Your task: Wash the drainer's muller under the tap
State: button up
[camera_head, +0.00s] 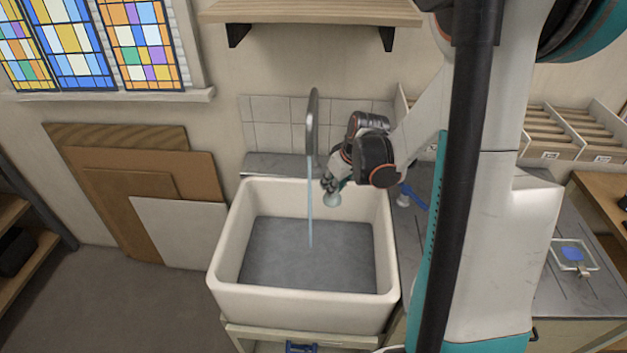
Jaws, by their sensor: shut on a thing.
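The tap (312,110) rises behind the sink, and a stream of water (310,205) falls from it into the basin. The sink (300,302) is white and deep with a grey floor. My gripper (334,186) is over the back right of the basin, just right of the water. It is shut on a pale green glass muller (331,199), held with its wide end down. The muller looks close to the stream but apart from it. My gripper hides part of the muller's upper end.
A grey counter (577,290) right of the sink holds a small glass tray (590,262) with blue paint. A pale object and something blue (413,196) lie beside the sink's right rim. A shelf (310,12) overhangs the tap. Boards (180,232) lean on the left wall.

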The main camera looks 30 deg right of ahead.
jog(key=s+r+p, duration=0.2)
jog(key=s+r, duration=0.2)
jog(key=s, duration=0.1)
jog(key=shift+d, duration=0.15)
dwell(0.5)
dwell(0.4)
